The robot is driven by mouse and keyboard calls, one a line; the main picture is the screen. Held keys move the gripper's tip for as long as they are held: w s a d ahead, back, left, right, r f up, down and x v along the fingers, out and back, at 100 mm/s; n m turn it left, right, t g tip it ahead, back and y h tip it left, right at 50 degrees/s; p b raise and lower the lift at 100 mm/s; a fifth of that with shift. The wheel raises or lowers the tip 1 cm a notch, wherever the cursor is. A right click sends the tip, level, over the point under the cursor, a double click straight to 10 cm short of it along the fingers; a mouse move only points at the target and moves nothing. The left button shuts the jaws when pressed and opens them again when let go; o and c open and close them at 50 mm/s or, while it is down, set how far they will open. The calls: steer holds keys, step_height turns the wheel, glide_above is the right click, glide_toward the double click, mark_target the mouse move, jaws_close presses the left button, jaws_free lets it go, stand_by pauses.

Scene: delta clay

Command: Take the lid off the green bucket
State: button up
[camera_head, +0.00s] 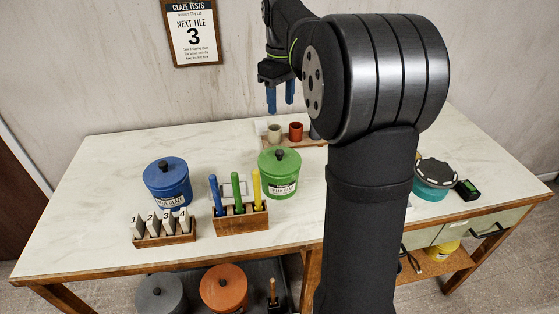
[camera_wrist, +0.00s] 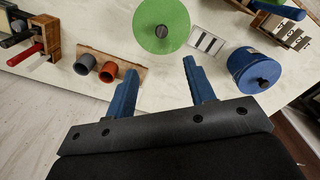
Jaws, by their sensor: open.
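The green bucket (camera_head: 284,187) stands upright on the table, right of the rack of coloured sticks. Its green lid (camera_head: 274,161) sits on top, with a dark round knob (camera_head: 279,153) in the middle. In the wrist view the lid (camera_wrist: 151,22) is at the top centre and its knob (camera_wrist: 161,31) is clear. My gripper (camera_head: 281,108) is high above the back of the table, pointing down, apart from the bucket. Its two blue fingers are spread and nothing is between them; they also show in the wrist view (camera_wrist: 158,82).
A blue bucket (camera_head: 167,184) with a lid stands to the left. A wooden rack (camera_head: 240,220) of upright sticks and a block of numbered tiles (camera_head: 164,237) are in front. Cups (camera_head: 296,131) stand on a board behind the green bucket. A teal container (camera_head: 433,186) is at the right.

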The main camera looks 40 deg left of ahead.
mark_target(279, 152)
step_height(279, 152, down, 16)
steer(key=shift+s+a+r, duration=0.15)
steer(key=shift+r, duration=0.1)
steer(key=c, duration=1.1)
steer(key=shift+o, duration=0.2)
steer(key=shift+r, duration=0.1)
